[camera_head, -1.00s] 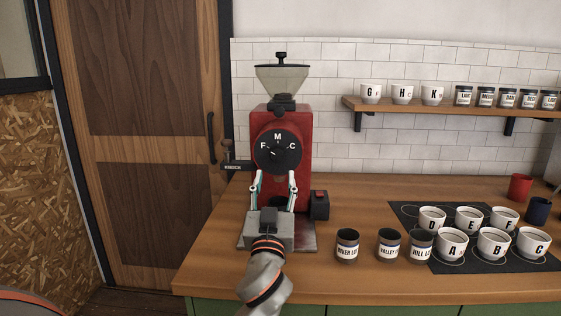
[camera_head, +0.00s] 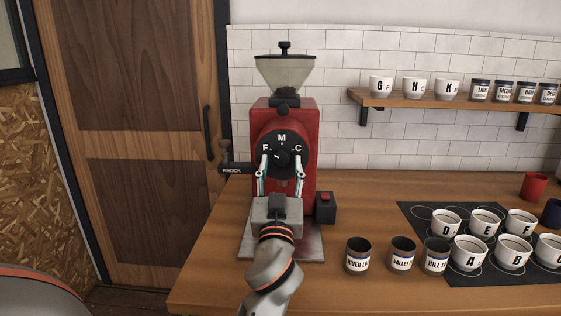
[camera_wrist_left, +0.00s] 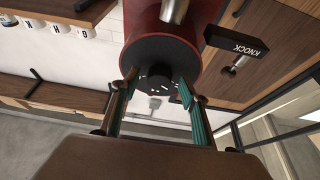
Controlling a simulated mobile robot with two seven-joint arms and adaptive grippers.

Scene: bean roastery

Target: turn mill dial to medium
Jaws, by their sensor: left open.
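The red mill (camera_head: 312,130) stands at the left end of the counter with a clear hopper (camera_head: 285,74) on top. Its round black dial (camera_head: 281,142) carries the letters F, M and C, with M at the top. The small black knob (camera_head: 283,158) sits at the dial's middle; its pointer seems to lean up toward F, too small to be sure. My left gripper (camera_head: 281,167) is open in front of the dial, one finger on each side of the knob. In the left wrist view, the knob (camera_wrist_left: 157,77) shows between the spread fingertips (camera_wrist_left: 158,86); contact cannot be told. My right gripper is out of view.
A black KNOCK handle (camera_head: 236,169) sticks out left of the mill. A small box with a red button (camera_head: 325,208) stands at its right. Labelled jars (camera_head: 358,256) and cups on a dark mat (camera_head: 410,222) fill the right side. A shelf (camera_head: 372,98) hangs behind.

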